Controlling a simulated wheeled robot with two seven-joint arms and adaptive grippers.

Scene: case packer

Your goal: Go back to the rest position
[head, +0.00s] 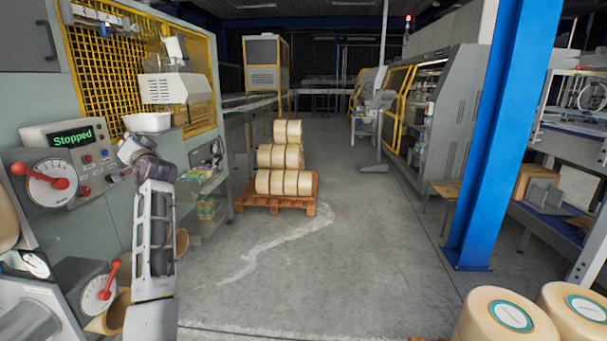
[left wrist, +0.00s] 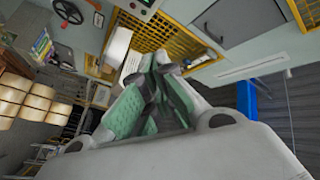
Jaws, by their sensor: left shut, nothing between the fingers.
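My left arm rises from the bottom left of the head view, and its wrist and gripper (head: 122,172) are up beside the control panel of the case packer (head: 100,120). In the left wrist view my left gripper (left wrist: 162,68) has its green-padded fingers together, with nothing held. The panel display (head: 72,137) reads "Stopped" in green. A dial with a red lever (head: 50,184) is left of the gripper. How far the gripper is from the panel is hard to tell. My right gripper is not in view.
A second red-lever dial (head: 98,295) sits low at left. Rolls stand stacked on a wooden pallet (head: 272,206) ahead. A blue column (head: 500,140) stands at right, with large rolls (head: 505,325) at bottom right. The floor (head: 340,260) in the middle is clear.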

